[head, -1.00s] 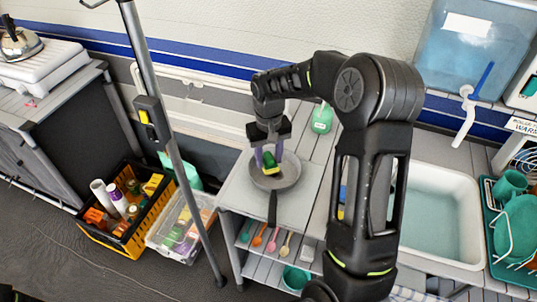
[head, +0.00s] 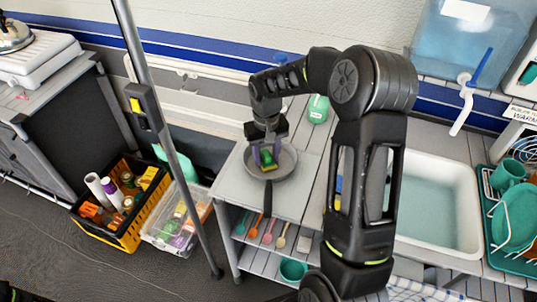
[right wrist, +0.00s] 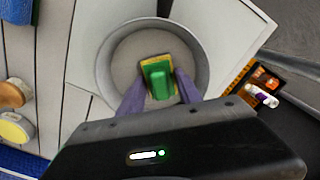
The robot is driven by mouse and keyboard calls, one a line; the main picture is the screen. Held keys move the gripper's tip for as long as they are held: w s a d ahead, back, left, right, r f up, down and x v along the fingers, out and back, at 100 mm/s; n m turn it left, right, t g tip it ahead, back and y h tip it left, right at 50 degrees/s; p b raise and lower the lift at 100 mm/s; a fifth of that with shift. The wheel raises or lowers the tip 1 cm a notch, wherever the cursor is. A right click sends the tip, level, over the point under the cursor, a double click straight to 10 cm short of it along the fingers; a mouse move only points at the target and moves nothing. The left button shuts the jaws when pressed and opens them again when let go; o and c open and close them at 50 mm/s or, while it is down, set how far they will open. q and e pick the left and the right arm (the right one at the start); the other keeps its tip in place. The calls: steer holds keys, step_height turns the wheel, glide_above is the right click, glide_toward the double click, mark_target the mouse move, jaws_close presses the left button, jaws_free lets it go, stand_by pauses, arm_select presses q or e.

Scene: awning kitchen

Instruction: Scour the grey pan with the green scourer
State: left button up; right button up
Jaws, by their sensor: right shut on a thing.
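The grey pan (head: 287,166) sits on the grey counter with its dark handle pointing toward the front edge. It also shows in the right wrist view (right wrist: 118,48). My right gripper (head: 266,153) points down over the pan, its purple fingers shut on the green scourer (head: 266,161). In the right wrist view the scourer (right wrist: 159,82) has a green block on a yellowish base and lies within the pan's outline, nearer the gripper's side. I cannot tell whether its underside touches the pan floor.
A green bottle (head: 318,109) stands behind the pan. A sink (head: 437,205) and a teal dish rack (head: 497,262) are to the right. Utensils lie on the shelf (head: 297,231) below. A yellow-and-black crate (head: 128,239) and a clear bin (head: 165,243) stand at left, behind a grey pole (head: 170,150).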

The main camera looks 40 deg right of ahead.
steer(key=shift+w+a, duration=0.15)
steer(key=shift+a, duration=0.1)
steer(key=shift+w+a+r+p, duration=0.1)
steer(key=shift+r+p, duration=0.2)
step_height(320, 180, up, 2)
steer(key=shift+w+p, duration=0.1)
steer(key=shift+p, duration=0.2)
steer(key=shift+s+r+p, duration=0.2)
steer(key=shift+r+p, duration=0.3)
steer(key=shift+r, duration=0.15)
steer(key=shift+w+r+p, duration=0.1)
steer(key=shift+r+p, duration=0.4)
steer(key=shift+r, duration=0.25)
steer(key=shift+r+p, duration=0.85)
steer(key=shift+r, duration=0.55)
